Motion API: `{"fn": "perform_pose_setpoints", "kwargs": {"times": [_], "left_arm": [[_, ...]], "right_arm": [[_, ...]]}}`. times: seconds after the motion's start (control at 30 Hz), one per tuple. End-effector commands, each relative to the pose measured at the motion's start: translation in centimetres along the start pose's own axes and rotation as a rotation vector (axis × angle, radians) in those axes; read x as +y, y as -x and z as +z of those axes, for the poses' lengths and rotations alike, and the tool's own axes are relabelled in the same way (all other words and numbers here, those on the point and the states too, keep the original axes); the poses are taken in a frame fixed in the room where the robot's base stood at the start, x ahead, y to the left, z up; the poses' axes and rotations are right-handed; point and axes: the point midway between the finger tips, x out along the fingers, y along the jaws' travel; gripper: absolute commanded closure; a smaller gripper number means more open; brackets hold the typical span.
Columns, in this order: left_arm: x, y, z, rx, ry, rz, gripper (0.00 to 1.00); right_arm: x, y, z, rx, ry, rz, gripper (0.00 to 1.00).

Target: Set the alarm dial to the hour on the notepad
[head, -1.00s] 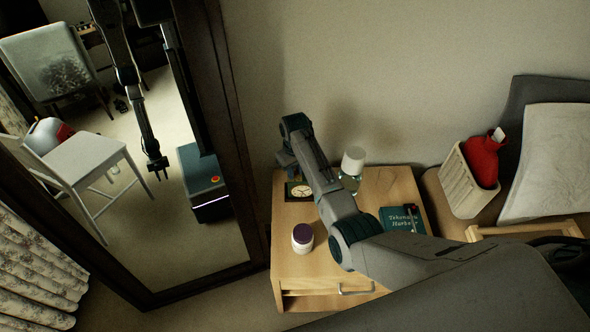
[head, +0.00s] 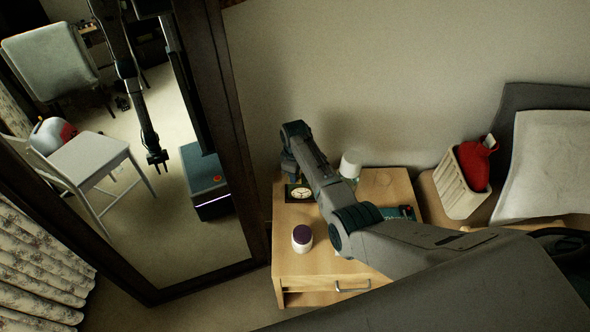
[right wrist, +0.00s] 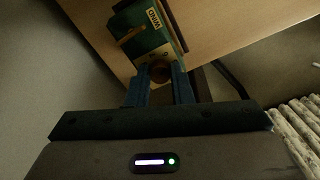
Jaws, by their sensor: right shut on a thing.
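The alarm clock (head: 299,193) is a small dark green box with a cream face, standing at the back left of the nightstand. In the right wrist view its green back (right wrist: 148,38) carries the word WIND and a brass-coloured strip. My right gripper (head: 289,168) is at the clock's rear. In the right wrist view its two blue fingers (right wrist: 160,84) are shut on a round brown knob (right wrist: 160,72) at the clock's back. I cannot make out a notepad; my right arm hides part of the nightstand. My left gripper is not directly in view.
On the nightstand (head: 300,265) are a purple-lidded jar (head: 302,238), a white-topped item (head: 350,164) and a mostly hidden teal book (head: 407,212). A basket (head: 455,185) holding a red bottle is at right. A tall mirror (head: 220,245) stands at left.

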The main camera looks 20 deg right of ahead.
Motion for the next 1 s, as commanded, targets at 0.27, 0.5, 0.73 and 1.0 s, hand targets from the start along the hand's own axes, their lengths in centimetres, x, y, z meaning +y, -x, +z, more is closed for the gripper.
{"fn": "perform_pose_setpoints", "kwargs": {"times": [0.27, 0.5, 0.73, 1.0], "left_arm": [[-0.06, 1.02, -0.08, 0.0, 0.0, 0.0, 0.75], [-0.08, 1.23, -0.08, 0.0, 0.0, 0.0, 0.75], [-0.07, 1.24, -0.07, -0.001, 0.0, 0.0, 0.75], [-0.06, 1.23, -0.06, -0.001, 0.0, 0.0, 0.75]], "right_arm": [[0.01, 0.13, -0.02, 0.0, 0.145, 0.0, 1.0], [0.01, 0.02, -0.02, 0.001, 0.198, 0.0, 1.0], [0.01, -0.02, -0.02, 0.0, 0.207, 0.0, 1.0], [0.0, -0.02, -0.02, 0.0, 0.206, 0.0, 0.66]]}}
